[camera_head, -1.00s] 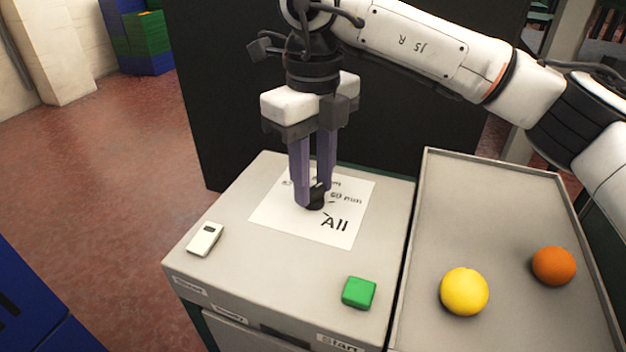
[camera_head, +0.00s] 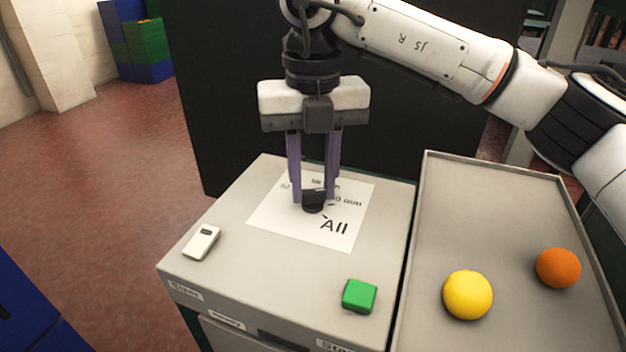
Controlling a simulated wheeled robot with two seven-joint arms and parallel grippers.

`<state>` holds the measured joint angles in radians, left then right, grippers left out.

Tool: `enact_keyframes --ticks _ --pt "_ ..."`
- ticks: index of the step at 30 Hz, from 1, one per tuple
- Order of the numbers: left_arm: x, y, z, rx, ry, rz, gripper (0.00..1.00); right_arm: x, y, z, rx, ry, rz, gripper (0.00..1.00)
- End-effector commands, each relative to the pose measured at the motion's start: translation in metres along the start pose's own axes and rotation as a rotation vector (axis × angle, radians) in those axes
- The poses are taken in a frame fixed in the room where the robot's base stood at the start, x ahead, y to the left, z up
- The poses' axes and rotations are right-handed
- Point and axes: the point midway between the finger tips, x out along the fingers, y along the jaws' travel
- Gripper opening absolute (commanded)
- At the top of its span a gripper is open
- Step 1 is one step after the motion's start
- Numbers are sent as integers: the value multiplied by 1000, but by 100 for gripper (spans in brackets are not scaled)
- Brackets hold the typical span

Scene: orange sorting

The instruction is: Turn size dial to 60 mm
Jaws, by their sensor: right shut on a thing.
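The black size dial (camera_head: 314,204) stands on a white label sheet (camera_head: 270,222) on top of the grey machine box. The sheet reads "All" at the lower right, and a partly covered "mm" mark shows to the right of the dial; another mark behind is partly hidden by the fingers. My right gripper (camera_head: 314,196) points straight down, with its purple fingers shut on the dial from both sides. The dial's pointer direction is hard to make out under the fingers. My left gripper is not in view.
A green button (camera_head: 359,296) and a white switch-like piece (camera_head: 202,242) sit on the box (camera_head: 270,275). To the right, a grey tray (camera_head: 437,220) holds a yellow ball (camera_head: 467,295) and an orange ball (camera_head: 558,268). A black panel (camera_head: 420,110) stands behind.

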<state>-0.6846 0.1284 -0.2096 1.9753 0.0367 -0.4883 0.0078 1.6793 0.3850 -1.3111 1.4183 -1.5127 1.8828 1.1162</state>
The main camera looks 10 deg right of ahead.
Motion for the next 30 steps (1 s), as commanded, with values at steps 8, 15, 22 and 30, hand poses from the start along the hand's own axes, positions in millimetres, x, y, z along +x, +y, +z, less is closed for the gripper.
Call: enact_keyframes --ticks 8,15,22,30 --pt "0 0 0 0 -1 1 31 -3 0 1 12 -6 2 6" --pt "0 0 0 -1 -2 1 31 -3 0 1 11 -6 2 38" --pt "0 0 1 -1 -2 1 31 -1 0 1 10 -3 1 47" --pt "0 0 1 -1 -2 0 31 -16 0 1 9 -5 1 47"
